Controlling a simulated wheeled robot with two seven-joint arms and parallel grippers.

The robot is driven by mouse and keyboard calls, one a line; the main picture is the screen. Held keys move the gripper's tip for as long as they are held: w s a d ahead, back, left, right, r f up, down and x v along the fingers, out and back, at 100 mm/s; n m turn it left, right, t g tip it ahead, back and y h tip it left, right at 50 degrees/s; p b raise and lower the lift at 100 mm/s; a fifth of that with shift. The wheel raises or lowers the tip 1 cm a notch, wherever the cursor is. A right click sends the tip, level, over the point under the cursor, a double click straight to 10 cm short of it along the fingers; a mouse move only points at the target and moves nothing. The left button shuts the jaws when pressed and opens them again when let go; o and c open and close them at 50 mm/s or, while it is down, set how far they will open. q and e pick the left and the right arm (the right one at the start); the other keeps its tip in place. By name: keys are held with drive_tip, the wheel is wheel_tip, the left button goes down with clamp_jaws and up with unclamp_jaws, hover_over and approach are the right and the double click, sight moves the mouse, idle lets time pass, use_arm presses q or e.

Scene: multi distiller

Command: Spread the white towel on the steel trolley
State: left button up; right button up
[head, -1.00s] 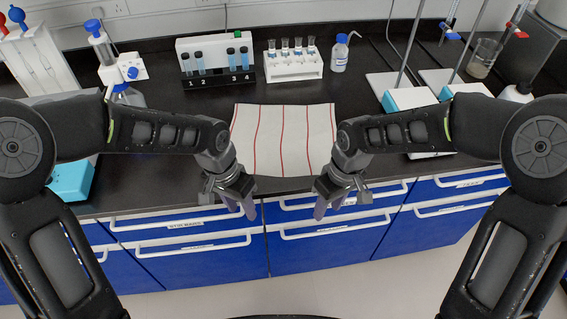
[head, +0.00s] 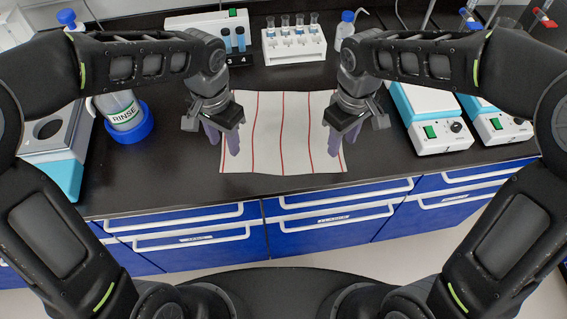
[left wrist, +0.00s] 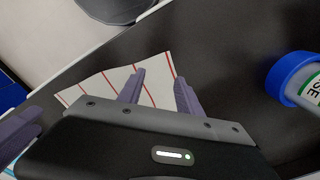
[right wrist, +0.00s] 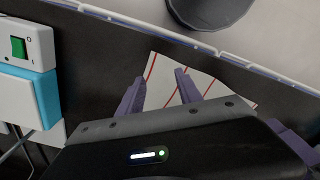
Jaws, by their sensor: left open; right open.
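The white towel (head: 283,140) with red stripes lies nearly flat on the black bench, its near edge close to the bench's front edge. It also shows in the left wrist view (left wrist: 152,88) and the right wrist view (right wrist: 160,78). My left gripper (head: 222,145) is open above the towel's left side. My right gripper (head: 342,142) is open above its right side. Both wrist views show the fingers spread with nothing between them but towel and bench below, in the left wrist view (left wrist: 160,75) and the right wrist view (right wrist: 160,75). No steel trolley shows.
A bottle labelled RINSE (head: 122,112) in a blue ring stands left. A white test-tube rack (head: 293,47) stands behind the towel. White-and-blue hotplate devices (head: 435,120) stand right. Blue drawers (head: 335,220) with white handles front the bench.

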sight(231, 167)
use_arm(q)
drive_tip(key=shift+f, duration=4.05)
use_arm(e)
drive_tip(key=shift+f, duration=4.05)
use_arm(q)
drive_tip(key=shift+f, duration=0.25)
use_arm(e)
drive_tip(key=shift+f, duration=0.2)
use_arm(q)
drive_tip(key=shift+r, duration=0.1)
drive_tip(key=shift+c, duration=0.2)
use_arm(e)
drive_tip(key=shift+r, duration=0.1)
drive_tip(key=shift+c, duration=0.2)
use_arm(q)
drive_tip(key=shift+c, duration=0.4)
use_arm(e)
drive_tip(key=shift+c, duration=0.4)
use_arm(q)
clamp_jaws()
use_arm(e)
drive_tip(key=shift+s, duration=0.1)
clamp_jaws()
use_arm(q)
drive_tip(key=shift+r, duration=0.1)
